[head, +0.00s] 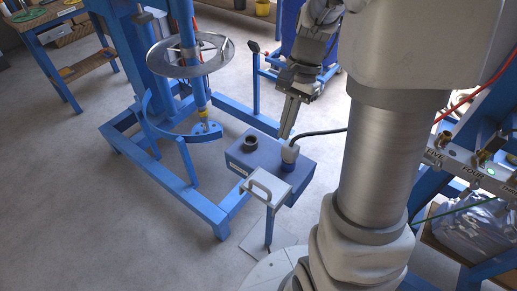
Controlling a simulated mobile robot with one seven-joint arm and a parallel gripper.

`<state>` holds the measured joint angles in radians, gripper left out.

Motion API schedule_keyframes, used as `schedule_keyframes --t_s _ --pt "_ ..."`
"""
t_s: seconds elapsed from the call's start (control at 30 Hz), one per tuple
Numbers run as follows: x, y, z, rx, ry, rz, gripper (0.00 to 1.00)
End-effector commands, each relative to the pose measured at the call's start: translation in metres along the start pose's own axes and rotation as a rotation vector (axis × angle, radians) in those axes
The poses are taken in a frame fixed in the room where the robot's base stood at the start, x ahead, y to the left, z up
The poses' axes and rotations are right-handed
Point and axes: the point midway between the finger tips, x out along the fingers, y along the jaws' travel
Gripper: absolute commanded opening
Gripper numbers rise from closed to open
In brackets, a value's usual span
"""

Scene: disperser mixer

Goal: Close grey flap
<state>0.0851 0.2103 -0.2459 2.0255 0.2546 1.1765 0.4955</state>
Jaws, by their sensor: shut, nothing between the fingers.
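The grey flap (282,192) is a pale square plate with a raised handle. It sits at the front of a blue box (237,162) on a post and appears to stick out past the box's front edge. I cannot make out its hinge or exact angle. My gripper (285,136) is shut and empty, with its fingers pointing down. In the picture it is above and behind the flap, near the box's back edge. I cannot tell its exact height above the box.
A dark round socket (250,143) and a blue plug (290,152) with a black cable (322,132) are on the box. A blue mixer frame (190,199) with a round metal lid (180,62) stands left. Floor at lower left is clear.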

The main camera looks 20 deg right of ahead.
Motion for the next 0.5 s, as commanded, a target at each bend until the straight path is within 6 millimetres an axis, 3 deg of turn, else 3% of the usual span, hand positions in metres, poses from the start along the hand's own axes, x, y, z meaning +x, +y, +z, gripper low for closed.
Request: schedule_keyframes --t_s 0.5 --pt "0.100 0.000 0.005 -0.004 -0.002 0.002 0.00"
